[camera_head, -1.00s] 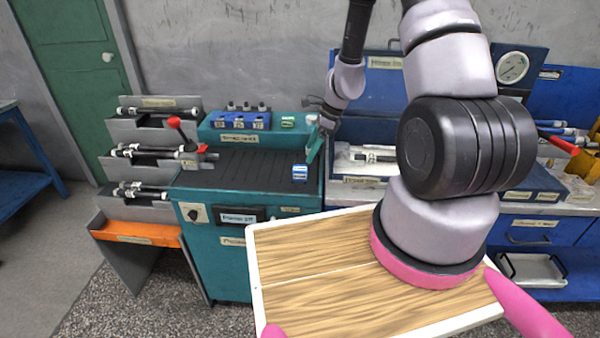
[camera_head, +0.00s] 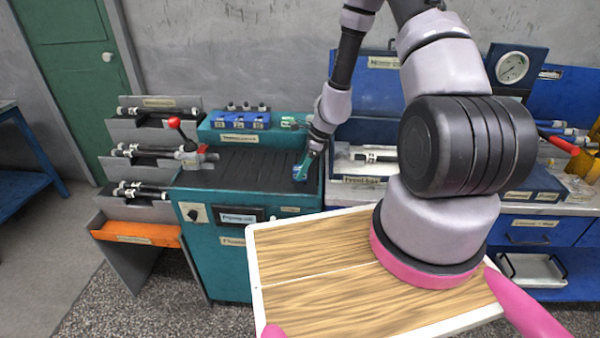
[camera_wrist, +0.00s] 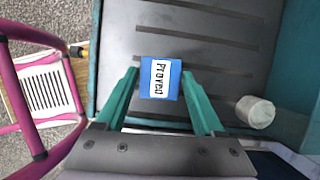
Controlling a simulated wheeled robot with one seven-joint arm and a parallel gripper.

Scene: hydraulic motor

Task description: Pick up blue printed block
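The fingers are spread with a gap on each side of the block. In the head view my gripper (camera_head: 304,167) is low over the right part of the bench top (camera_head: 240,165). There the gripper mostly hides the block.
A pale cylinder (camera_wrist: 255,111) lies to the right of the fingers. A red-knobbed lever (camera_head: 180,135) stands at the bench's left, and a teal riser with blue blocks (camera_head: 240,121) stands at its back. The middle of the bench top is clear.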

